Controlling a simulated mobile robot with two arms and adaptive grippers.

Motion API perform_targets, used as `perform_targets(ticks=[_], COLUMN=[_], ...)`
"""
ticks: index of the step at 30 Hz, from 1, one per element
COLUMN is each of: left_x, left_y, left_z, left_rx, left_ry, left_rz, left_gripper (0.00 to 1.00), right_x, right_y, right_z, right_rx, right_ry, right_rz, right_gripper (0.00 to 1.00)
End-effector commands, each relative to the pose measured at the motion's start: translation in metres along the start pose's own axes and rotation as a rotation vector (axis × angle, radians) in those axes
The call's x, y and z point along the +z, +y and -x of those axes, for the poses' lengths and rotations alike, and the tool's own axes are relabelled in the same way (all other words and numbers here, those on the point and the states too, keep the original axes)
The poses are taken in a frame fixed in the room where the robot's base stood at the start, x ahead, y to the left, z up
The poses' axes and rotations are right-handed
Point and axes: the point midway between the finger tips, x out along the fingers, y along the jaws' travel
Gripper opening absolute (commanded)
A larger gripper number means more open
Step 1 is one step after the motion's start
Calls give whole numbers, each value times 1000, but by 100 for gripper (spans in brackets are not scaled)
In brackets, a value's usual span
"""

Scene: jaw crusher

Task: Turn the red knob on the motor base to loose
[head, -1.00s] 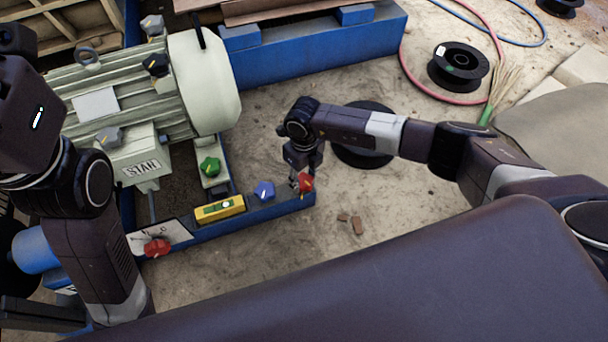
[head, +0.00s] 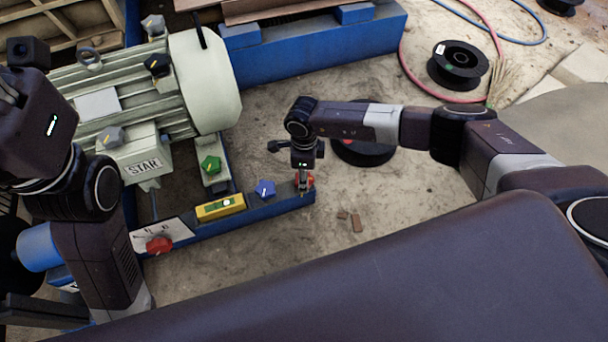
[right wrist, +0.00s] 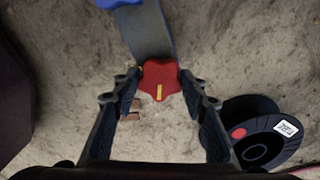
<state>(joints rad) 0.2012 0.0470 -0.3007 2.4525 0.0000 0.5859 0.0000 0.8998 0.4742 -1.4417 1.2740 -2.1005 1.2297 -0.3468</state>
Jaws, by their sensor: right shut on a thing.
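A red star-shaped knob (head: 311,180) sits at the right end of the blue motor base (head: 283,205). My right gripper (head: 303,186) points down at it and covers part of it. In the right wrist view the red knob (right wrist: 161,80) lies between the fingertips of my right gripper (right wrist: 160,82), which is shut on it. The knob's yellow mark points toward the bottom of that picture. Another red knob (head: 158,245) sits on a marked white plate (head: 175,233) at the left of the base. My left gripper (head: 10,90) is at the left edge, its fingers unclear.
A blue knob (head: 265,188), a yellow level (head: 220,206) and a green knob (head: 210,165) are along the base beside the pale motor (head: 130,90). A black spool (head: 365,153) lies behind my right forearm. Brown fragments (head: 355,223) lie on the open floor.

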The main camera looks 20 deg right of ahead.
Motion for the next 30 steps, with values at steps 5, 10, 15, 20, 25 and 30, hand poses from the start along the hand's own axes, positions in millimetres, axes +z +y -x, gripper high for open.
perform_targets(ticks=[5, 10, 15, 20, 25, 30], left_x=[0, 0, 0, 1, 1, 1], left_y=[0, 0, 0, 0, 0, 0], left_z=[0, 0, 0, 0, 1, 1], left_rx=[0, 0, 0, 0, 0, 1], left_ry=[-1, -2, -2, -2, -3, -4], left_rz=[0, -1, -1, -1, -1, -1], left_gripper=[43, 43, 43, 43, 43, 43], right_x=[0, 0, 0, 0, 0, 0], right_y=[0, 0, 0, 0, 0, 0], right_z=[0, 0, 0, 0, 0, 0], right_rx=[0, 0, 0, 0, 0, 0], right_ry=[0, 0, 0, 0, 0, 0], right_rz=[32, 41, 41, 40, 40, 40], right_gripper=[15, 15, 15, 45, 57, 57])
